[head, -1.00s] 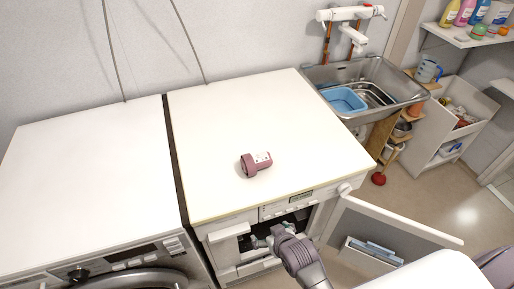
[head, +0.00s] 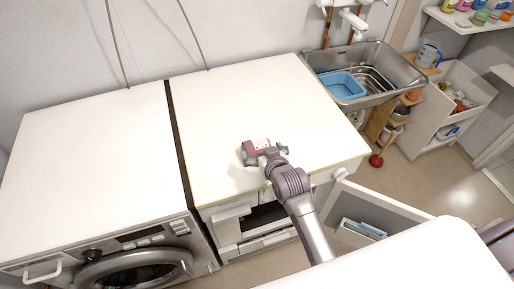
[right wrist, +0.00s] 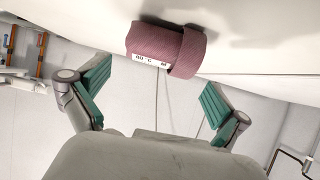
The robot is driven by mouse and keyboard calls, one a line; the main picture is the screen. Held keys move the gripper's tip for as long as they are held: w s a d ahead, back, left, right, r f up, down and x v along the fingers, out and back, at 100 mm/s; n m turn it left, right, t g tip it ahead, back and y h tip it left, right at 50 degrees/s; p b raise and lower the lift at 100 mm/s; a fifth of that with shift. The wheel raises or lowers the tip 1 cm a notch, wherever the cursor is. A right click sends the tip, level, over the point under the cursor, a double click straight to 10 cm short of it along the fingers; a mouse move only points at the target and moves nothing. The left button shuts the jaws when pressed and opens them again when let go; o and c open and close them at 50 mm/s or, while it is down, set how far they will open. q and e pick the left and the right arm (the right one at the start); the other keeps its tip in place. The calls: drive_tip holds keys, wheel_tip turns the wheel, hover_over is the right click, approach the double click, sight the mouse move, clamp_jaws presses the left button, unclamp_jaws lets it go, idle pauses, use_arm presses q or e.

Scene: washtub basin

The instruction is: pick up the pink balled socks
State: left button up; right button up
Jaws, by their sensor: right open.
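The pink balled socks (head: 256,146) lie on the white top of the right-hand machine, near its front edge. They are a dusky pink roll with a white label. My right gripper (head: 266,158) is at the near side of the socks in the head view and partly overlaps them. In the right wrist view, the socks (right wrist: 160,47) show at the top centre, beyond the tips of my right gripper (right wrist: 155,92). Its green-padded fingers are spread wide with nothing between them. My left gripper is not in view.
The white machine top (head: 240,100) is otherwise bare. A washing machine (head: 90,170) stands at the left, with a dark gap between. A metal sink (head: 375,65) with a blue basin (head: 343,84) is at the back right. An open white door (head: 375,215) juts out at the front right.

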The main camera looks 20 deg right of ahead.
sight(258, 146)
drive_tip(key=p+x, duration=0.1)
drive_tip(key=x, duration=0.4)
drive_tip(key=shift+w, duration=0.1)
drive_tip(key=c, duration=0.8)
